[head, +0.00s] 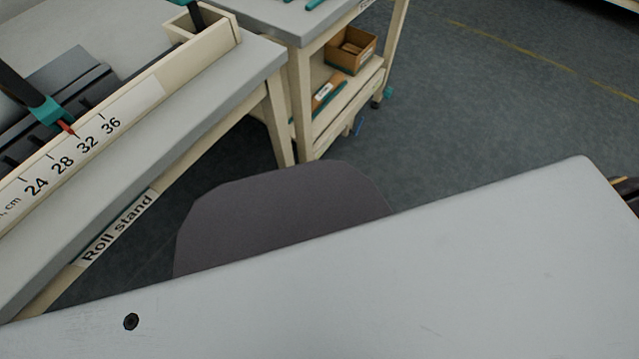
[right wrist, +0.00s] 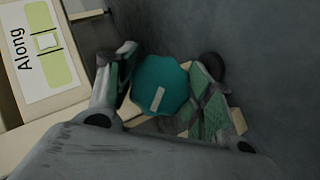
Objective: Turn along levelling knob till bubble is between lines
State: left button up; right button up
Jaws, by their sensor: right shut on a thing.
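In the right wrist view a teal levelling knob (right wrist: 160,85) with a white mark on its face sits between the fingers of my right gripper (right wrist: 163,92). The gripper is shut on the knob, with one green-padded finger on each side. At the upper left is a white label reading "Along" with a yellow-green level vial (right wrist: 60,70). A small pale patch in the vial looks like the bubble (right wrist: 47,41), close to thin lines. Whether it lies fully between them is too small to tell. Neither gripper shows in the head view, and my left gripper is in no view.
In the head view the roll stand (head: 180,125) at the left carries a centimetre scale (head: 75,148) with a red pointer (head: 66,128) near 30. Behind it is a table with a lower shelf holding a cardboard box (head: 352,47). Open floor (head: 480,100) lies at the upper right.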

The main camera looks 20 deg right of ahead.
jog(key=shift+s+a+f, duration=0.1)
jog(key=shift+s+a, duration=0.05)
jog(key=shift+a, duration=0.2)
jog(key=o, duration=1)
jog(key=shift+d, duration=0.15)
jog(key=shift+d+r, duration=0.1)
jog(key=shift+r, duration=0.25)
